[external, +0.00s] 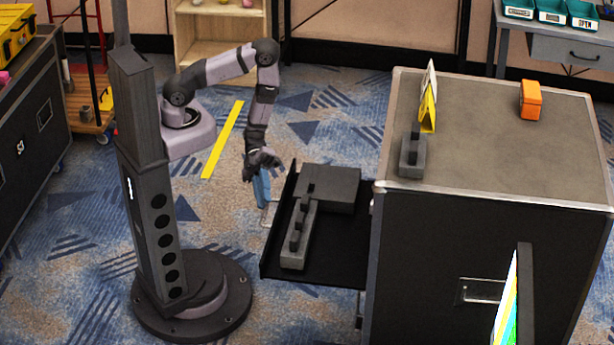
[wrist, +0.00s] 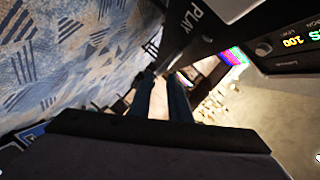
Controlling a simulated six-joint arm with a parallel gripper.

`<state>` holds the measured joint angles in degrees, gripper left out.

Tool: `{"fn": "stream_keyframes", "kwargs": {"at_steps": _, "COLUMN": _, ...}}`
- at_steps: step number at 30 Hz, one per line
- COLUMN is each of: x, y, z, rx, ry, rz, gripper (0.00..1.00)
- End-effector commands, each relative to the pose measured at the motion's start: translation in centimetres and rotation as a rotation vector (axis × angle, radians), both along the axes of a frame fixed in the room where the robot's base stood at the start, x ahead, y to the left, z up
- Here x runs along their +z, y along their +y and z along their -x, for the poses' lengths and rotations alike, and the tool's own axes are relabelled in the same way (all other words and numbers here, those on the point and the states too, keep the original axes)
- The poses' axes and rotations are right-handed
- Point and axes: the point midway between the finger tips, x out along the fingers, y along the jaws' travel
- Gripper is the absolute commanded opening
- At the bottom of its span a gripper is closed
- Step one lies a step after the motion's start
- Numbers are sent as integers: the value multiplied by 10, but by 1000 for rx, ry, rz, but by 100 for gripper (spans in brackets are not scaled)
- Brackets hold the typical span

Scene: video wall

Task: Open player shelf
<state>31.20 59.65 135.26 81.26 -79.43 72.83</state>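The player shelf (external: 335,255) is a black tray that sticks out of the left side of the large dark case (external: 470,270). A thin pale handle (external: 269,214) shows at its front edge. My gripper (external: 262,190), with blue fingers, points down just outside that front edge, close to the handle. In the wrist view, the dark shelf front (wrist: 200,30) carries the word PLAY. The two dark blue fingers of my gripper (wrist: 158,90) stand apart with a light gap between them. Whether they touch the handle is hard to tell.
A grey box (external: 331,187) and a long block with knobs (external: 299,235) lie on the shelf. An orange object (external: 530,99), a yellow sign (external: 428,105) and a small grey block (external: 412,157) stand on the case. Open carpet lies between my base and the shelf.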

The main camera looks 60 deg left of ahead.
Motion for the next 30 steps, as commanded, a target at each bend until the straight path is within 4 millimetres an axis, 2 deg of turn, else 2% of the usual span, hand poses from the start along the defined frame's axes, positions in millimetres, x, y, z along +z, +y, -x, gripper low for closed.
{"fn": "stream_keyframes", "kwargs": {"at_steps": 15, "x": -11, "y": -46, "z": 23, "rx": -3, "ry": 0, "rz": -1, "gripper": 17}}
{"fn": "stream_keyframes", "kwargs": {"at_steps": 28, "x": -13, "y": -52, "z": 25, "rx": 0, "ry": 1, "rz": 0, "gripper": 17}}
{"fn": "stream_keyframes", "kwargs": {"at_steps": 29, "x": -13, "y": -52, "z": 25, "rx": 0, "ry": 1, "rz": 0, "gripper": 15}}
{"fn": "stream_keyframes", "kwargs": {"at_steps": 30, "x": -13, "y": -52, "z": 25, "rx": 0, "ry": 1, "rz": 0, "gripper": 5}}
